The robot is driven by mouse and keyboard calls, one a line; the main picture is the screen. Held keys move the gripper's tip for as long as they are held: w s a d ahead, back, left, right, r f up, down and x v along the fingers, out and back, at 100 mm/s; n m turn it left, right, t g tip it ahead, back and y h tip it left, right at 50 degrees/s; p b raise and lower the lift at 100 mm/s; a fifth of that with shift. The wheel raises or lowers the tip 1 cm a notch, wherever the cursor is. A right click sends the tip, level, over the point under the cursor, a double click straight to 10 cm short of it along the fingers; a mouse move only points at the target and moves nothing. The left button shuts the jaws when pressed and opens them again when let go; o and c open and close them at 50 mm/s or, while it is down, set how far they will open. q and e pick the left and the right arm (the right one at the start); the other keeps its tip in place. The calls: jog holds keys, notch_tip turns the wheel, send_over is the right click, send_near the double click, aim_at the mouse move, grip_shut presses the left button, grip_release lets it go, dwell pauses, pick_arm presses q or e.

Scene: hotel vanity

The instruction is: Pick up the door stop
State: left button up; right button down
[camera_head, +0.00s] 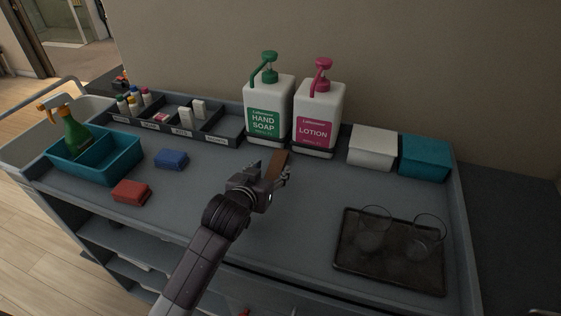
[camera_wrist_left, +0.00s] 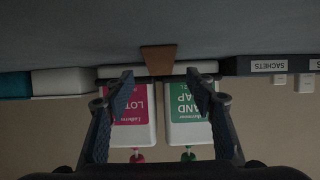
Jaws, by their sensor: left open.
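The door stop (camera_head: 277,163) is a brown wedge lying on the grey cart top, just in front of the hand soap and lotion bottles. It also shows in the left wrist view (camera_wrist_left: 158,60), upside down, between and beyond the fingers. My left gripper (camera_head: 284,178) reaches in from the front and is close to the near end of the door stop. Its fingers are open and empty in the left wrist view (camera_wrist_left: 160,86), spread to either side of the door stop. In the head view the gripper hides part of the near end. My right gripper is not in view.
The hand soap (camera_head: 264,122) and lotion (camera_head: 315,130) bottles stand close behind. A dark tray (camera_head: 345,262) with two glasses is at right. Blue (camera_head: 171,159) and red (camera_head: 131,192) blocks, a teal bin (camera_head: 112,168) and a divided organizer (camera_head: 228,129) are left.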

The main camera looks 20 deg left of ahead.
aim_at(278, 161)
pick_arm(q)
jog(key=shift+p+x, duration=0.7)
jog(key=shift+x, duration=2.05)
jog(key=shift+r, duration=0.1)
jog(key=shift+s, duration=0.1)
jog(key=c, duration=1.3)
